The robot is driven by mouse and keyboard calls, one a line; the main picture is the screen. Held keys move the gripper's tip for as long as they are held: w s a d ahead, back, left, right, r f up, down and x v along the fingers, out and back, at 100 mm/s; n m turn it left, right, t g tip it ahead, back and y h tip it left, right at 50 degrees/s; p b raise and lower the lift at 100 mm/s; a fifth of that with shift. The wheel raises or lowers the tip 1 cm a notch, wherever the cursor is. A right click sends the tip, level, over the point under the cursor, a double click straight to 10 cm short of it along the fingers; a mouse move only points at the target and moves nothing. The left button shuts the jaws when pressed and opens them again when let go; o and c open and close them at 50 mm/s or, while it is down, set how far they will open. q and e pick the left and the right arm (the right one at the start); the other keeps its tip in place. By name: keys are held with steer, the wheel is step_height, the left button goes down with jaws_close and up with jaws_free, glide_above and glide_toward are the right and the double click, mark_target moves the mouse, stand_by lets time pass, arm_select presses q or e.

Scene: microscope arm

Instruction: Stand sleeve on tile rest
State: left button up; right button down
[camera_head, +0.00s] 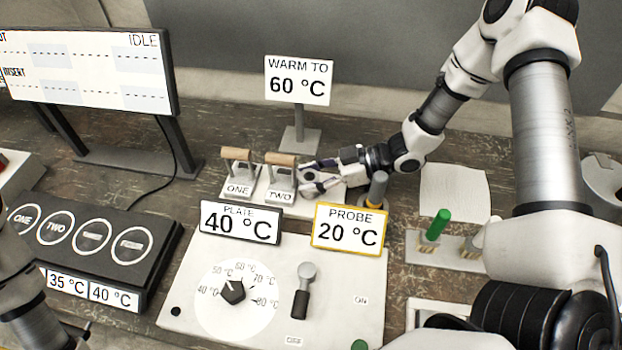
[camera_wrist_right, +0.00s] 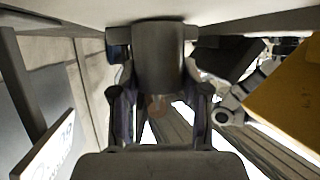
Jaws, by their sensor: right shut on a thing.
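My right gripper (camera_head: 316,178) points left, beside the wooden-handled block marked TWO (camera_head: 280,184), low over the pale base behind the PLATE and PROBE signs. In the right wrist view its fingers (camera_wrist_right: 159,112) are on both sides of a dark grey cylinder (camera_wrist_right: 158,58), which appears to be the sleeve. They are shut on it. One end of the cylinder is close to a pale surface (camera_wrist_right: 80,20); I cannot tell whether they touch. In the head view, the fingers hide the cylinder. I cannot pick out the tile rest with certainty. My left gripper is not visible.
A grey rod (camera_head: 377,188) stands close under my right wrist. The PROBE sign (camera_head: 348,229) and PLATE sign (camera_head: 241,222) stand in front. The WARM TO sign (camera_head: 298,80) stands behind. A white sheet (camera_head: 455,192) and a holder with a green stick (camera_head: 437,224) are at right.

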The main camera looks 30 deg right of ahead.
steer(key=shift+s+f, duration=0.1)
steer(key=shift+f, duration=0.05)
steer(key=c, duration=0.8)
jaws_free()
steer(key=shift+o, duration=1.1)
steer(key=shift+a, duration=0.1)
steer(key=shift+r, duration=0.35)
steer(key=p+v, duration=0.2)
steer(key=v, duration=0.5)
steer(key=shift+d, duration=0.3)
